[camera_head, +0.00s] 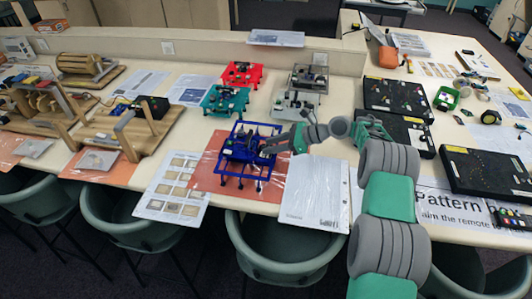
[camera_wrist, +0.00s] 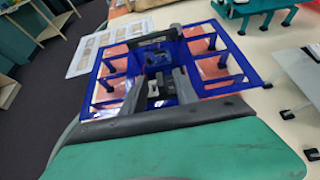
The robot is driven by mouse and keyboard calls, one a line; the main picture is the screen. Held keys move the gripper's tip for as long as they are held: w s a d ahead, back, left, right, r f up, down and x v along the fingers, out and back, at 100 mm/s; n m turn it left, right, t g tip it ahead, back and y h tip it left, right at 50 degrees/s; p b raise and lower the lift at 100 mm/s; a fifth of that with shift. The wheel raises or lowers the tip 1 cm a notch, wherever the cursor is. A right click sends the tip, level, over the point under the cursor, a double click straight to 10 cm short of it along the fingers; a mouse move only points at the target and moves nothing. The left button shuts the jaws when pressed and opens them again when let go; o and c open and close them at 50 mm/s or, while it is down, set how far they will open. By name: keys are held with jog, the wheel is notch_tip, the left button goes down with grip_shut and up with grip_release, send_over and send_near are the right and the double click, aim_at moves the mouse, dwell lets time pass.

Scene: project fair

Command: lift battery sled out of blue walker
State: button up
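The blue walker (camera_head: 240,166) stands on an orange mat, its frame on several thin legs. In the wrist view the blue walker (camera_wrist: 192,46) fills the middle, with open bays along both sides. A dark and grey part, which looks like the battery sled (camera_wrist: 155,88), sits in its central bay. My gripper (camera_head: 270,148) reaches in from the right over the walker. In the wrist view my gripper (camera_wrist: 157,84) has its two grey fingers apart, one on each side of that part. I see no clear grip; contact is hidden.
Teal (camera_head: 224,100) and red (camera_head: 242,73) walkers stand behind, and a grey one (camera_head: 296,104) to the back right. Paper sheets (camera_head: 314,190) lie beside the orange mat (camera_head: 207,172). Wooden machines (camera_head: 125,135) stand left. Chairs (camera_head: 285,240) line the table's front edge.

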grip_shut()
dwell(0.7)
